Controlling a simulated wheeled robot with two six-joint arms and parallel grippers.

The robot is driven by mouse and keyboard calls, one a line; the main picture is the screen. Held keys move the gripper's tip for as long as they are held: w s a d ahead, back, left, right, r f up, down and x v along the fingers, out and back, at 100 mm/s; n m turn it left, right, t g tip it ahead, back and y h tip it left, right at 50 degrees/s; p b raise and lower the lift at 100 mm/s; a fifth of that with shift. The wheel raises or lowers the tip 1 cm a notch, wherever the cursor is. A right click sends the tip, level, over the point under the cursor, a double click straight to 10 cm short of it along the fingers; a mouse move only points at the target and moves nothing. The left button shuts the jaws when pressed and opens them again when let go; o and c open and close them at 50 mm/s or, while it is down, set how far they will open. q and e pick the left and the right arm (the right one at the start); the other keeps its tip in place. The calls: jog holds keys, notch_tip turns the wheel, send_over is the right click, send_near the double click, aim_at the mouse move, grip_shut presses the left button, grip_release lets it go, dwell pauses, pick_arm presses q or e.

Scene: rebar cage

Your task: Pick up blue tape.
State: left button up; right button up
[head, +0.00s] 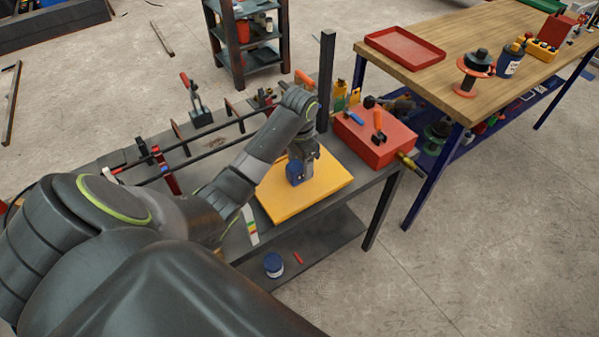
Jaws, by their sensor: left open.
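A blue item (295,173), which looks like the blue tape, is on or just above a yellow board (334,185) on the dark workbench. My left arm reaches in from the left. Its gripper (301,178) points down over the board, right at the blue item, and is open. The wrist and gripper hide part of the item, so I cannot tell whether the fingers are around it or beside it. My right gripper is out of view.
A red box (374,139) with tools on top stands right of the board. Dark rebar rods (205,142) and clamps lie to the left. A dark post (326,82) rises behind. A blue-lidded can (273,264) sits on the lower shelf. A wooden table (440,80) stands at right.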

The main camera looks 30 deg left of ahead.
aim_at(299, 163)
pick_arm(q)
jog(key=shift+f, duration=0.45)
jog(key=c, duration=1.2)
jog(key=shift+c, duration=0.2)
jog(key=shift+r, duration=0.25)
notch_tip(299, 163, up, 3)
notch_tip(299, 163, up, 5)
jog(key=p, duration=0.4)
jog(key=shift+p, duration=0.35)
jog(key=shift+r+p, duration=0.75)
